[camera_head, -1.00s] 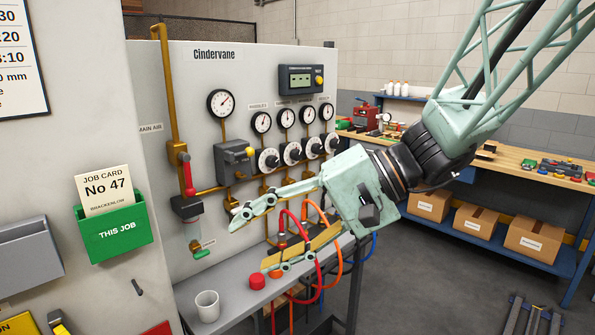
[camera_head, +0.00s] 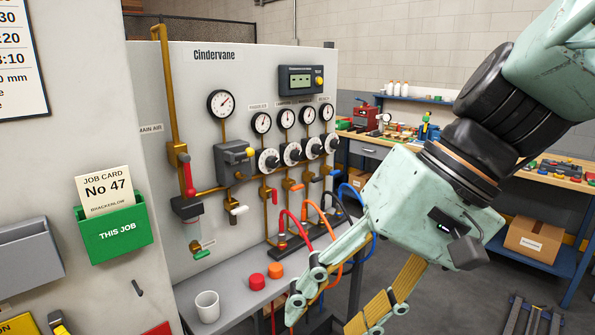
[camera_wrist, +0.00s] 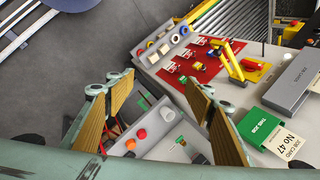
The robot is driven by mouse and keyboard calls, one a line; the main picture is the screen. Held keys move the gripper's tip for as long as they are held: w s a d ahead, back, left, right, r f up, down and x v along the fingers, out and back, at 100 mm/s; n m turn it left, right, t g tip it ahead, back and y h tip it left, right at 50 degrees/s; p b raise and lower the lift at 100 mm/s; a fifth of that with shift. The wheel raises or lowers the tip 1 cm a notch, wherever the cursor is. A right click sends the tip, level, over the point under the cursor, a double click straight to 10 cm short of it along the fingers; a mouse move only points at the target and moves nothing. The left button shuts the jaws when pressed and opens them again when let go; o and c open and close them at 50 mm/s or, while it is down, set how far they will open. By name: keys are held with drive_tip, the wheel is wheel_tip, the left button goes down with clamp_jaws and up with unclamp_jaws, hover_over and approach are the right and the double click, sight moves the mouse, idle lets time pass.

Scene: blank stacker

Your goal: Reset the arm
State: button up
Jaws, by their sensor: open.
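My gripper (camera_head: 328,316) is at the lower right of the head view, in front of the grey Cindervane panel (camera_head: 240,75). Its fingers point down and to the left. They are spread, and nothing is held between them. In the wrist view my gripper (camera_wrist: 148,90) shows its two wood-coloured finger pads wide apart. The panel's shelf, with a red cap (camera_wrist: 130,144), an orange cap (camera_wrist: 141,134) and a white cup (camera_wrist: 168,114), shows beyond the gap.
The green job card holder (camera_head: 112,232) is on the left wall. A white cup (camera_head: 207,306), a red cap (camera_head: 257,281) and an orange cap (camera_head: 275,270) stand on the shelf (camera_head: 236,305). Red, orange and blue hoses hang beside it. A workbench (camera_head: 560,178) stands at the back right.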

drive_tip(key=s+d+r+t+h, duration=0.1)
drive_tip(key=s+d+t+h, duration=0.2)
drive_tip(key=d, duration=1.3)
drive_tip(key=shift+s+d+t+h, duration=0.35)
drive_tip(key=shift+s+h, duration=1.15)
drive_tip(key=shift+s, duration=0.9)
